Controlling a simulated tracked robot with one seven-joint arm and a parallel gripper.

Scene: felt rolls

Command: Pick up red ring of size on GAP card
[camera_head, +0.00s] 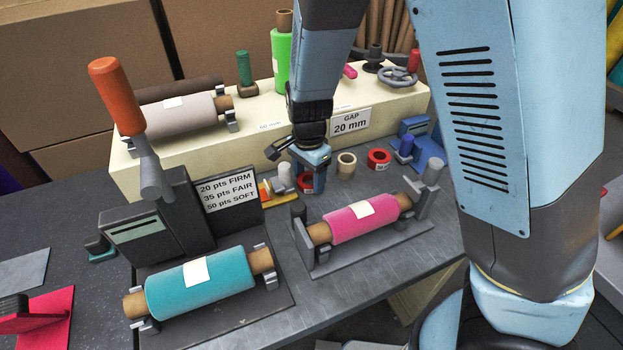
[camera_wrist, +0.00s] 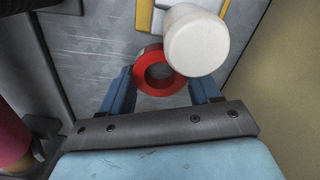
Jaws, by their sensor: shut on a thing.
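The GAP card (camera_head: 350,122) reads "20 mm" and stands at the front of the cream block. My gripper (camera_head: 314,182) points down at the bench below and left of the card. It is shut on a red ring (camera_wrist: 142,73), whose sides touch the fingers in the wrist view. The head view shows only part of this ring (camera_head: 304,188) behind the finger; no size on it is readable. A second red ring (camera_head: 379,157) with a small pale label lies to the right. A tan ring (camera_head: 346,163) lies between them.
A white knob (camera_wrist: 195,40) on a yellow-based tool stands close beside the held ring and overlaps it in the wrist view. A pink roll (camera_head: 362,219) on a stand is in front. A teal roll (camera_head: 200,285) and a score card (camera_head: 229,191) are left. A blue device (camera_head: 420,148) is right.

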